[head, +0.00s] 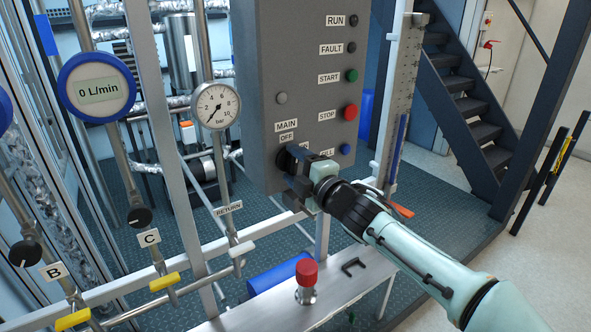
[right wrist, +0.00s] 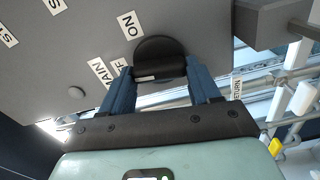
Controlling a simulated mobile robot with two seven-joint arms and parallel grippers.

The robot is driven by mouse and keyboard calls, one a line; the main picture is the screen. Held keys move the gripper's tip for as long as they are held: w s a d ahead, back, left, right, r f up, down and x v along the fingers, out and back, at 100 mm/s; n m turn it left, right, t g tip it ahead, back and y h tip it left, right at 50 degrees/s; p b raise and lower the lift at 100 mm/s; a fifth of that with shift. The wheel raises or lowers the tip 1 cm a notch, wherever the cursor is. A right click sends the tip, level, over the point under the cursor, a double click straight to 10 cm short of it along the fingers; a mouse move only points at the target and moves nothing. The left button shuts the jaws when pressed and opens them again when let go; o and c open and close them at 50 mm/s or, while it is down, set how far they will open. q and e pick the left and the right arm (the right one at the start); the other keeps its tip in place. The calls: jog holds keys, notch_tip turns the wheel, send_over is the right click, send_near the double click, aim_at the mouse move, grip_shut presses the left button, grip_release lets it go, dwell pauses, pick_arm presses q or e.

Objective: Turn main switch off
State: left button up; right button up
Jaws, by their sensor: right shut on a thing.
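The main switch is a black round knob with a raised bar (right wrist: 160,68) in the right wrist view. A pale line marks the bar's end on the side of the MAIN and OFF labels. In the head view only a dark edge of the switch (head: 282,159) shows below the MAIN and OFF labels (head: 286,131) on the grey control panel (head: 300,70). My right gripper (head: 295,163) is shut on the switch bar, one finger at each end. It also shows in the right wrist view (right wrist: 160,82). The ON label (right wrist: 129,25) is clear there. My left gripper is not in view.
The panel also carries a green START button (head: 351,75), a red STOP button (head: 350,112) and a blue button (head: 345,149). A red-capped valve (head: 306,279) stands on the ledge below. A pressure gauge (head: 216,105) and pipes stand at the left.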

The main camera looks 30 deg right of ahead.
jog(key=shift+n, duration=0.8)
jog(key=o, duration=1.1)
jog(key=shift+c, duration=0.2)
jog(key=s+d, duration=0.1)
jog(key=s, duration=1.2)
jog(key=shift+s, duration=0.15)
